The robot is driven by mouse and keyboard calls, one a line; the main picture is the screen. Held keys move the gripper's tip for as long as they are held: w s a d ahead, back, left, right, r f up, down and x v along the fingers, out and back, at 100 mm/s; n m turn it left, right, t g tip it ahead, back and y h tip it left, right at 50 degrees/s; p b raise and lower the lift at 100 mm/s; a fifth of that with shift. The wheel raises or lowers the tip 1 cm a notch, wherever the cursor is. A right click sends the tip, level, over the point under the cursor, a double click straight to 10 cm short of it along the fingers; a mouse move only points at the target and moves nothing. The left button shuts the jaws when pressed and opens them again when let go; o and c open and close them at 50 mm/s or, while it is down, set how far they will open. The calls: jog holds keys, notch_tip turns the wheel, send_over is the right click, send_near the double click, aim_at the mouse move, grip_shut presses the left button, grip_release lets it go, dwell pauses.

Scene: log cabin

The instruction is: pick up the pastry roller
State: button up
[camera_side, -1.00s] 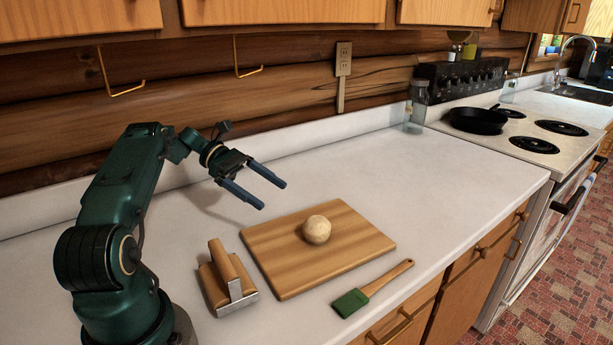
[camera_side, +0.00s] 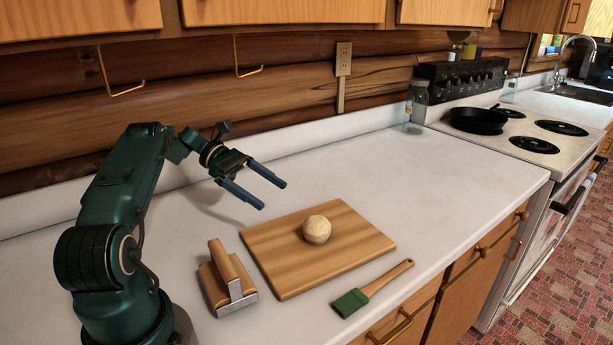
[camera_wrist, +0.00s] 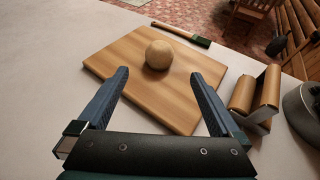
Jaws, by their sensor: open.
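The pastry roller (camera_side: 217,290), with wooden rolls and a metal bracket, rests on the counter left of the cutting board. In the wrist view the pastry roller (camera_wrist: 244,96) lies to the right of the fingers. My gripper (camera_side: 264,193) is open and empty, raised above the counter behind the board and up from the roller. Its two blue fingers also show in the wrist view (camera_wrist: 163,82), spread apart with the board beyond them. No part of the roller lies between the fingers.
A wooden cutting board (camera_side: 284,281) carries a dough ball (camera_side: 316,229). A green brush (camera_side: 350,302) with a wooden handle lies near the counter's front edge. A glass jar (camera_side: 418,101) stands by the stove with a black pan (camera_side: 478,121). The counter behind the board is clear.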

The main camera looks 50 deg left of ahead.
jog(key=c, duration=0.6)
